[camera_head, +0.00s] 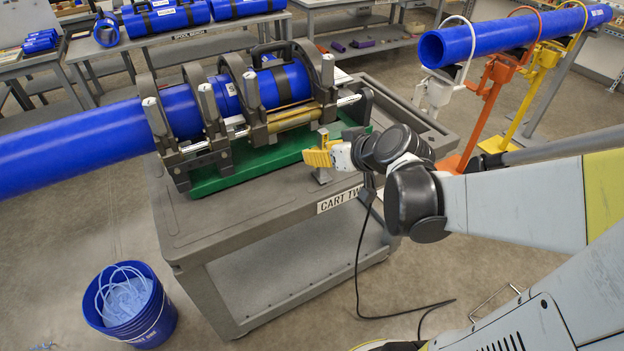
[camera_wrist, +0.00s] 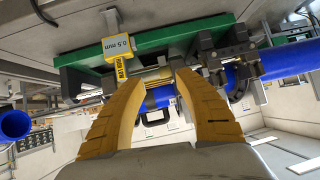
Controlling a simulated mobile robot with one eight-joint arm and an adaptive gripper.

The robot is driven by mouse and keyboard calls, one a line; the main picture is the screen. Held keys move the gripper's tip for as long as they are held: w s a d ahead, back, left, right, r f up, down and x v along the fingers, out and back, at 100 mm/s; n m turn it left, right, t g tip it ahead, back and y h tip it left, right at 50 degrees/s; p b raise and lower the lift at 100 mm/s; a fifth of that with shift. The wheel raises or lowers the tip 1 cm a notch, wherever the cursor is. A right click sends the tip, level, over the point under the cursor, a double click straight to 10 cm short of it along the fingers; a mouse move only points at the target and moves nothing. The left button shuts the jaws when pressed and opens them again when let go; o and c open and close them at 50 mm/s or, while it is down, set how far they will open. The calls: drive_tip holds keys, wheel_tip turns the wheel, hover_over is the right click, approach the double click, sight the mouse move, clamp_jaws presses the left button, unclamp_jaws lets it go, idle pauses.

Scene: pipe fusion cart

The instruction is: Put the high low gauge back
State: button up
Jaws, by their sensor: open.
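In the head view my gripper (camera_head: 318,157) is over the cart's right front edge, near the CART TWO label. There it covers much of that spot, so the gauge is hard to make out.
The fusion machine's green base (camera_head: 235,165) and clamps hold a long blue pipe (camera_head: 75,145) on the grey cart (camera_head: 215,222). A blue bucket (camera_head: 131,318) stands on the floor at left. Another blue pipe (camera_head: 500,37) lies on coloured stands at right. The cart's front left top is clear.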

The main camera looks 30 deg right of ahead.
drive_tip(key=s+a+r+g+h, duration=0.1)
drive_tip(key=s+a+g, duration=0.3)
drive_tip(key=s+a, duration=0.6)
drive_tip(key=s, duration=0.4)
drive_tip(key=shift+s+a+m+h, duration=0.15)
drive_tip(key=shift+m+h, duration=0.15)
